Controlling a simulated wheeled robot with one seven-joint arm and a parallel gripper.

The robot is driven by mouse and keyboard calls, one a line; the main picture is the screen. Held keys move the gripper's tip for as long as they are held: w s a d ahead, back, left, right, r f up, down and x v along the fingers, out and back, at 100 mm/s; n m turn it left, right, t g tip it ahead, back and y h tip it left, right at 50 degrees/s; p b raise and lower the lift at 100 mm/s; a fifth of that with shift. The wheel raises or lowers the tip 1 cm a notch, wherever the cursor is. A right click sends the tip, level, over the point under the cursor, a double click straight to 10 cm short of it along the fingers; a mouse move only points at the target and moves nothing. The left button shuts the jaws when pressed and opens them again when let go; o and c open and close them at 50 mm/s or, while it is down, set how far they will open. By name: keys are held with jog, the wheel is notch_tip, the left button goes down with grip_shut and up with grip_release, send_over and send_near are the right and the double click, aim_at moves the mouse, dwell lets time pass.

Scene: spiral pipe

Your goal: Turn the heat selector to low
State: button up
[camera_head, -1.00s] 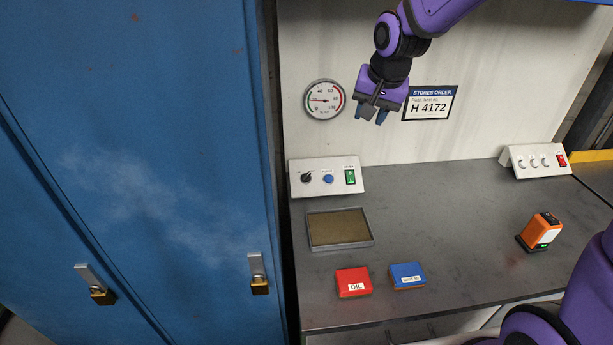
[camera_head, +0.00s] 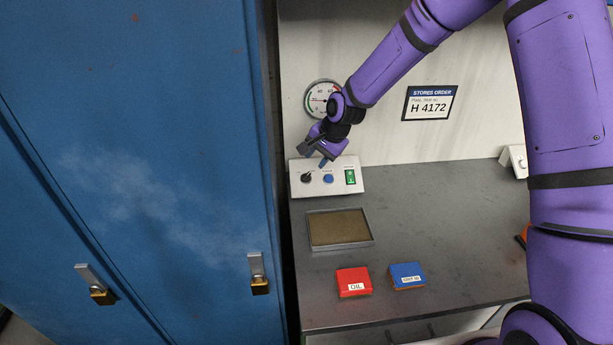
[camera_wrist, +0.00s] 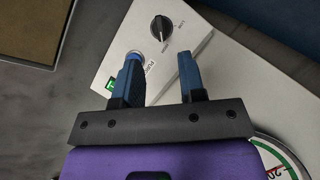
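The control panel (camera_head: 341,187) is a pale sloped box at the back left of the bench. A black selector knob (camera_head: 306,177) sits at its left end, with a blue button (camera_head: 328,179) beside it and a green switch (camera_head: 350,177) to the right. My gripper (camera_head: 316,160) is just above and behind the panel, empty. In the wrist view, its two blue fingers are apart (camera_wrist: 160,75). The fingers do not touch the knob.
A round gauge (camera_head: 319,99) is on the wall close to my wrist. A shallow tray (camera_head: 311,240), a red OIL box (camera_head: 353,282) and a blue box (camera_head: 407,275) lie in front of the panel. A blue locker (camera_head: 150,130) stands at the left. The bench right of the tray is clear.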

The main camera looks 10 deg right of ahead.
aim_at(306, 177)
jog(key=x, duration=0.9)
jog(key=shift+a, duration=0.1)
jog(key=c, duration=0.6)
jog(key=shift+o, duration=0.2)
